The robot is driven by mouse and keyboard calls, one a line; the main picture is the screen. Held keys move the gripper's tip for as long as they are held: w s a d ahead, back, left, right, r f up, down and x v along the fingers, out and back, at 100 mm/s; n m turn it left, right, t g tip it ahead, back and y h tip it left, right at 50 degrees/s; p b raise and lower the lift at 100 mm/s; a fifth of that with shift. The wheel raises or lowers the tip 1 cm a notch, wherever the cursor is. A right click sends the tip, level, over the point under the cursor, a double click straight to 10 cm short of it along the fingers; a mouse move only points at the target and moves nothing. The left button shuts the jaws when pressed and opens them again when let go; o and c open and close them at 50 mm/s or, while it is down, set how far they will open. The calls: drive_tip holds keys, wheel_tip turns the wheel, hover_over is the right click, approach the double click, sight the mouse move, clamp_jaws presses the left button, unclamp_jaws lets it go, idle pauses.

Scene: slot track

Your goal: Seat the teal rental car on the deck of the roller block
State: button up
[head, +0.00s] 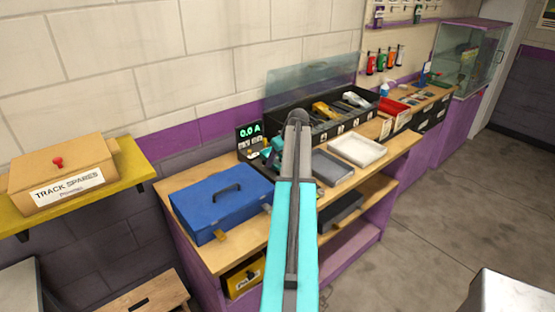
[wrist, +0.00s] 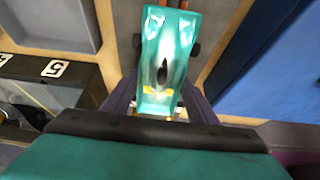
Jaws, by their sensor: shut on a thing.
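The teal rental car (wrist: 168,50) shows in the wrist view, its top facing the camera, with dark wheels at its sides. My gripper (wrist: 160,92) is shut on the car, with dark fingers on both sides of its near end. In the head view a small teal shape (head: 271,152) shows left of my arm's end, partly hidden by it; I cannot tell whether it is the car or my gripper. A black unit (head: 249,137) with a green "0.0 A" display stands beside it on the bench. I cannot make out the roller block's deck.
A blue toolbox (head: 222,202) lies on the wooden bench, left of my arm. A grey tray (head: 332,167) and a white tray (head: 358,150) lie to the right. A black numbered rack (head: 318,132) with a raised clear lid (head: 312,84) holds several cars behind. A red bin (head: 391,108) stands farther right.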

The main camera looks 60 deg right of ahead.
drive_tip(key=shift+f, duration=0.15)
idle(0.5)
drive_tip(key=o, duration=1.3)
drive_tip(key=shift+c, duration=0.2)
drive_tip(key=shift+r+p, duration=1.75)
drive_tip(key=shift+r, duration=3.25)
